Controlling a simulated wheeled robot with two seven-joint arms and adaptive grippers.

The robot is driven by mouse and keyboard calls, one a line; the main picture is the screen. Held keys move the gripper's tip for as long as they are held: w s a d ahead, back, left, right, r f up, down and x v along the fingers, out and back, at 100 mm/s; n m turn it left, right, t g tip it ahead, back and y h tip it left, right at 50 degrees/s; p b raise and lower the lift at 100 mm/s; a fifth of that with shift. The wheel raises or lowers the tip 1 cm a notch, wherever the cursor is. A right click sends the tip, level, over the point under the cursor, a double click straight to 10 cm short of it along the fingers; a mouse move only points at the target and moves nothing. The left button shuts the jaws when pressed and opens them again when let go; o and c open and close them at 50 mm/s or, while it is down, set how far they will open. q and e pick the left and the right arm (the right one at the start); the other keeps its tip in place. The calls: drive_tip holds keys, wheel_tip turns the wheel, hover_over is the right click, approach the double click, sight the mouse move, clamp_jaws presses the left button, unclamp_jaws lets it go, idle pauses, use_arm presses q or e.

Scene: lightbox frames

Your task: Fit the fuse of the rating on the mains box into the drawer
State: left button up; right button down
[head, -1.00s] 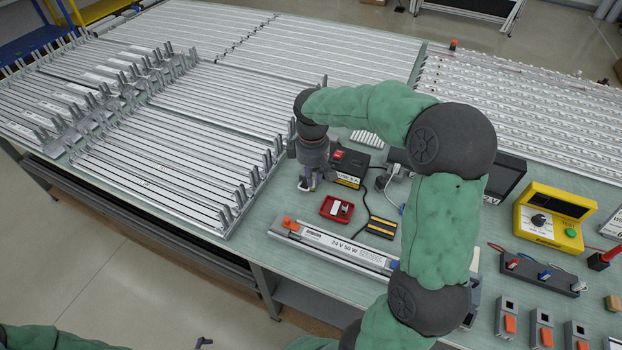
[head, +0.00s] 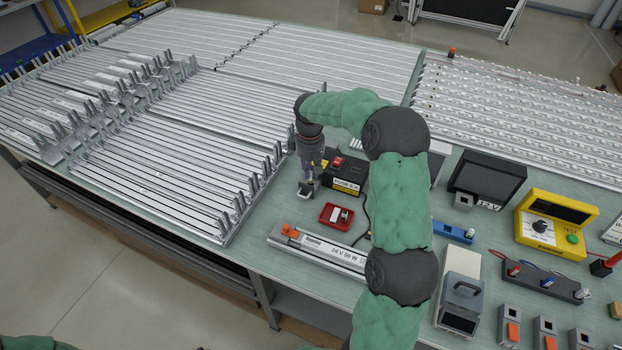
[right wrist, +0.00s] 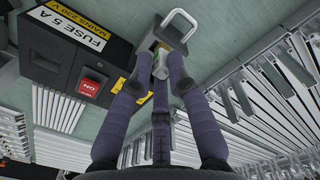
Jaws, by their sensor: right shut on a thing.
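The black mains box (head: 345,174) stands mid-table; in the right wrist view it (right wrist: 72,62) reads "FUSE 5 A" and "MAINS 230 V". The grey drawer (head: 304,190) with a loop handle sticks out beside the box; it also shows in the right wrist view (right wrist: 147,42). My right gripper (head: 310,182) points down at the drawer. In the right wrist view its fingers (right wrist: 160,75) are shut around a small pale piece, apparently a fuse (right wrist: 160,67), at the drawer. The fingers hide most of it, and I cannot tell whether it is seated. My left gripper is out of view.
A red tray (head: 337,216) with small parts lies in front of the box. Racks of metal profiles (head: 180,150) fill the left.

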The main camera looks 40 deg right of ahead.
sight(311, 177)
drive_tip(key=f, duration=0.1)
drive_tip(key=w+d+f, duration=0.2)
drive_tip(key=shift+w+f+b, duration=0.15)
drive_tip(key=shift+f+b, duration=0.1)
drive_tip(key=shift+b, duration=0.05)
drive_tip(key=shift+w+f+b, duration=0.1)
drive_tip(key=shift+f+b, duration=0.45)
drive_tip(key=shift+f, duration=1.05)
drive_tip(key=shift+f, duration=0.1)
drive_tip(key=shift+f, duration=0.1)
drive_tip(key=c, duration=1.5)
unclamp_jaws()
drive_tip(key=shift+o, duration=0.2)
wheel_tip(311, 177, up, 12)
drive_tip(key=p, duration=0.3)
drive_tip(key=shift+r, duration=0.2)
drive_tip(key=shift+a, duration=0.1)
